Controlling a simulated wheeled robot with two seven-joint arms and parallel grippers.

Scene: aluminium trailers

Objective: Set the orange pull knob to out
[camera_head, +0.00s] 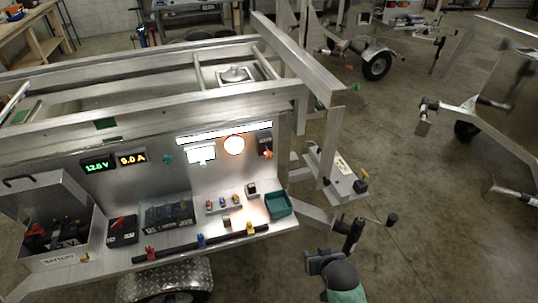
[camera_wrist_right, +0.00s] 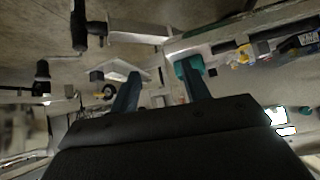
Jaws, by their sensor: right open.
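The orange pull knob (camera_head: 268,154) is a small orange knob at the right end of the upright aluminium panel (camera_head: 130,178), below a small dark box. From this angle I cannot tell whether it is in or out. My right gripper (camera_head: 311,258) is low at the right of the head view, below and to the right of the knob, clear of the trailer. In the right wrist view its two fingers (camera_wrist_right: 162,88) are apart with nothing held between them. I cannot make out the knob in that view. My left gripper is not in view.
A teal tray (camera_head: 279,205) sits at the right end of the trailer's shelf; it also shows behind one finger in the right wrist view (camera_wrist_right: 189,66). A crank-handled jack (camera_head: 352,232) stands beside my right gripper.

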